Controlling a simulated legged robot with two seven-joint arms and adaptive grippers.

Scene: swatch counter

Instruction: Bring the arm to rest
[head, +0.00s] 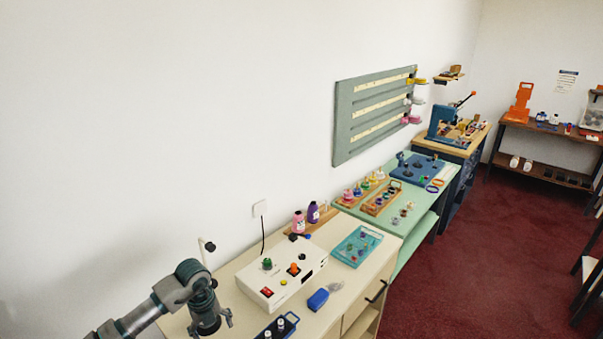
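My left arm comes in from the lower left, and its grey-green gripper (211,329) points down over the near left end of the cream counter (225,288). Its fingers look spread apart, with nothing seen between them. The fingertips are close to the bottom edge of the view. The gripper is left of the white control box (282,274) and appears apart from it. My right arm and gripper are not in view.
A dark blue tray (279,328) with white-topped pieces, a blue-handled brush (318,299) and a teal tray (357,246) lie on the counter. Pink (299,222) and purple (313,212) bottles stand behind. The wall is close on the left; open red floor (450,270) lies right.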

